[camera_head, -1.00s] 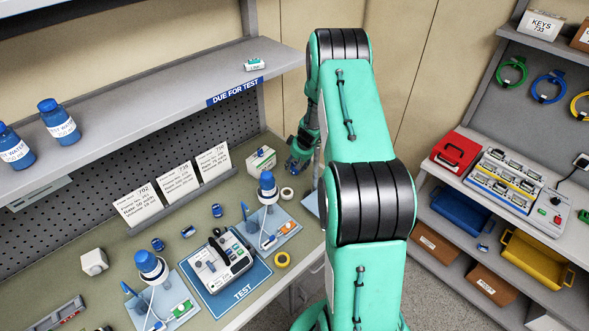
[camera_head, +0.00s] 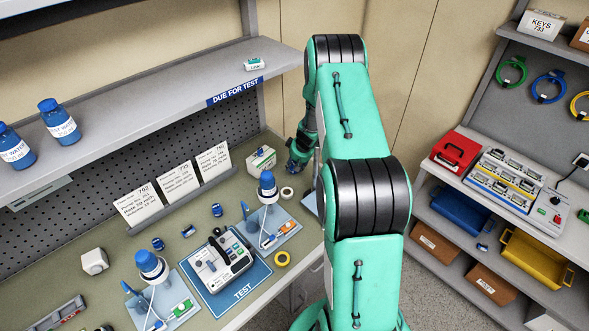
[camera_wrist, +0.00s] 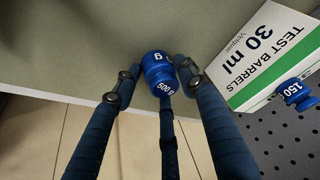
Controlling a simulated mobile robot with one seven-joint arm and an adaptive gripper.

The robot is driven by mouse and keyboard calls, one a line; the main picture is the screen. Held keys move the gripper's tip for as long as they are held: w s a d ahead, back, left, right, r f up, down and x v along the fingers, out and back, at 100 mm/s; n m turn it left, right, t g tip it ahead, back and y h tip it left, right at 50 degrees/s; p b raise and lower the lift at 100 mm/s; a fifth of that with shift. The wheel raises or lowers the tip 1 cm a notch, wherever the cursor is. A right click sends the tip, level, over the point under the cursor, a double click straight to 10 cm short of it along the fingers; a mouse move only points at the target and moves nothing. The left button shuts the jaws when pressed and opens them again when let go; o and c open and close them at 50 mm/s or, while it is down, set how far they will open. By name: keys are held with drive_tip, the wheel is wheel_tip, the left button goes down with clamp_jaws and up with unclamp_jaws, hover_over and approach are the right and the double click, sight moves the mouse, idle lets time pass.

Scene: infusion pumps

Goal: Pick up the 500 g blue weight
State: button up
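The 500 g blue weight (camera_wrist: 160,72) is in the wrist view, at the edge of the grey-green bench top, with its "500 g" label showing. In the head view my gripper (camera_head: 300,155) is low over the back right end of the bench, and I cannot make out the 500 g weight there.
A white and green test barrels box (camera_wrist: 272,50) stands right of my gripper, with a blue 150 weight (camera_wrist: 297,92) beside it. In the head view, pump stations, a test mat (camera_head: 245,291) and several small blue weights (camera_head: 217,210) occupy the bench. A shelf (camera_head: 150,95) overhangs it.

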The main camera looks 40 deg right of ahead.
sight(294, 163)
clamp_jaws()
drive_tip(key=shift+r, duration=0.1)
drive_tip(key=shift+r, duration=4.95)
